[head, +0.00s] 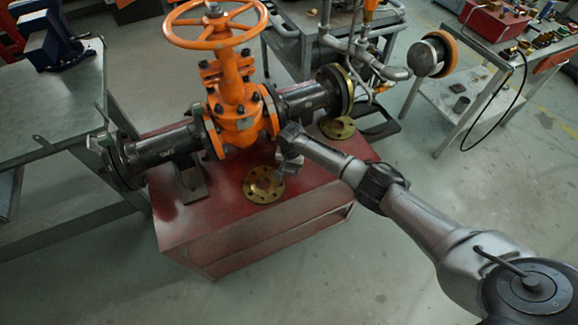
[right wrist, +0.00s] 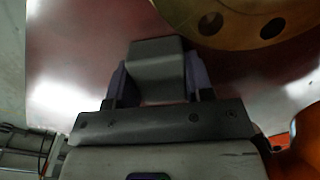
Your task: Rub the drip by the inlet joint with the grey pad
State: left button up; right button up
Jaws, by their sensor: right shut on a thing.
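The orange gate valve (head: 238,118) stands on a red bench (head: 225,225), with dark pipe stubs (head: 160,148) bolted to both sides. My right gripper (head: 291,148) is low in front of the valve's right flange joint. In the right wrist view its two fingers are shut on the grey pad (right wrist: 156,68), a blocky piece held above the red bench top. I cannot make out contact between the pad and the valve. No drip shows clearly, and the frames do not mark which joint is the inlet. My left gripper is not in view.
A brass flange ring (head: 263,184) lies on the bench just below my right gripper and shows in the right wrist view (right wrist: 240,20). Another brass ring (head: 338,127) lies farther right. An orange handwheel (head: 212,24) tops the valve. A metal table (head: 55,105) stands left.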

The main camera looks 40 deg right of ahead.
aim_at(307, 163)
jog(key=shift+s+d+f, duration=0.1)
jog(key=shift+s+d, duration=0.05)
jog(key=shift+d, duration=0.3)
jog(key=shift+s+d+f, duration=0.1)
jog(key=shift+s+d, duration=0.05)
jog(key=shift+d, duration=0.25)
jog(key=shift+s+d+r+p, duration=0.15)
jog(key=shift+d+p, duration=0.15)
jog(key=shift+d, duration=0.65)
jog(key=shift+s+d, duration=0.15)
jog(key=shift+d, duration=0.05)
jog(key=shift+s+d, duration=0.15)
jog(key=shift+d, duration=0.35)
jog(key=shift+s+d+r+p, duration=0.15)
jog(key=shift+d+p, duration=0.1)
jog(key=shift+d, duration=0.25)
jog(key=shift+s+d+f+p, duration=0.1)
jog(key=shift+s+d+p, duration=0.1)
jog(key=shift+d, duration=0.3)
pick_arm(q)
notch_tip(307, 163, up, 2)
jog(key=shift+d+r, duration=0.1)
pick_arm(e)
jog(key=shift+w+a, duration=0.1)
pick_arm(q)
jog(key=shift+p, duration=0.35)
pick_arm(e)
jog(key=shift+a, duration=0.1)
